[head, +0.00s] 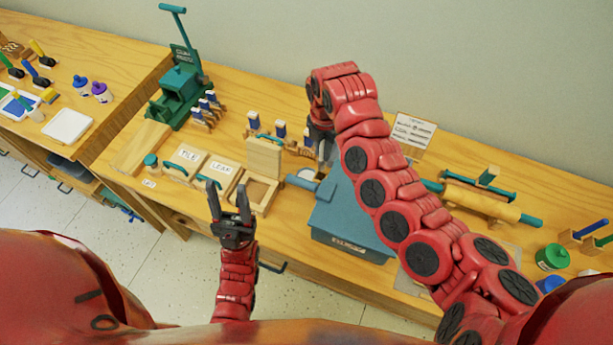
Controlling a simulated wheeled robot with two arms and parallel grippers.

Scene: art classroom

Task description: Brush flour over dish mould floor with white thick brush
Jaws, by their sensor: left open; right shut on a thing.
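My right gripper (324,153) points down at the back of the bench, beside the brush rack. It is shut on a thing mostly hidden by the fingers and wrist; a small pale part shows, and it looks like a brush. My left gripper (227,188) is open and empty, in front of the moulds.
Moulds labelled TILE (188,156) and LEAF (219,167) lie to the left. A blue-grey bin (345,220) stands at the front edge below my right arm. A green press (180,90) stands at back left, a rolling pin (480,200) at right.

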